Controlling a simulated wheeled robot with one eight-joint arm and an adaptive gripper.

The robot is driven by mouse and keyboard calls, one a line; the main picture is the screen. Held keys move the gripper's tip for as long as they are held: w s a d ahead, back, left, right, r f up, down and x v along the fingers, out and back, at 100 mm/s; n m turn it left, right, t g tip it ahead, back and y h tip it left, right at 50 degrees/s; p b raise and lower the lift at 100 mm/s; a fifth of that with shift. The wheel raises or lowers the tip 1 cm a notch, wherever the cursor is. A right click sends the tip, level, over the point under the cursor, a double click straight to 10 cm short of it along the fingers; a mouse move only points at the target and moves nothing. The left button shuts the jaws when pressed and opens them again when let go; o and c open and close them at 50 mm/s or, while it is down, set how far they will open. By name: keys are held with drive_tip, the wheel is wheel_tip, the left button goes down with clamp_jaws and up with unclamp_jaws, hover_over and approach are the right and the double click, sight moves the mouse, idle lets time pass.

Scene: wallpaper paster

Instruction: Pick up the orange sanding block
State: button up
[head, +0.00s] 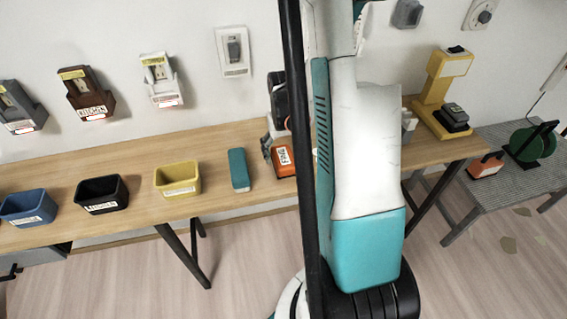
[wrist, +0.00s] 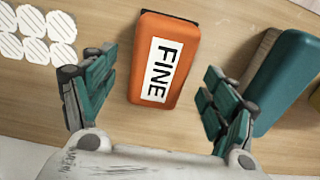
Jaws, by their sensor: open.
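The orange sanding block (wrist: 181,48) lies flat on the wooden table in the wrist view, with a white label reading FINE on top. In the head view the orange block (head: 282,162) is on the table just left of my arm. My gripper (wrist: 150,101) is open and empty, with one teal finger on each side of the block's near end. The fingers are apart from the block. In the head view part of my gripper (head: 266,148) shows beside the block; my arm hides the rest. A second orange block (head: 486,166) sits on the grey bench at right.
A teal block (wrist: 284,75) lies close right of the orange one in the wrist view. White striped discs (wrist: 36,34) lie at left. Yellow (head: 178,179), black (head: 102,194) and blue (head: 27,207) bins stand along the table (head: 138,163). A yellow stand (head: 437,92) is at right.

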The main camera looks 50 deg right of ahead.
sight(283, 156)
wheel_tip(283, 156, down, 3)
drive_tip(key=shift+b, duration=0.4)
drive_tip(key=shift+r, duration=0.1)
drive_tip(key=c, duration=1.2)
drive_tip(key=shift+r, duration=0.1)
wheel_tip(283, 156, up, 20)
drive_tip(key=p, duration=0.7)
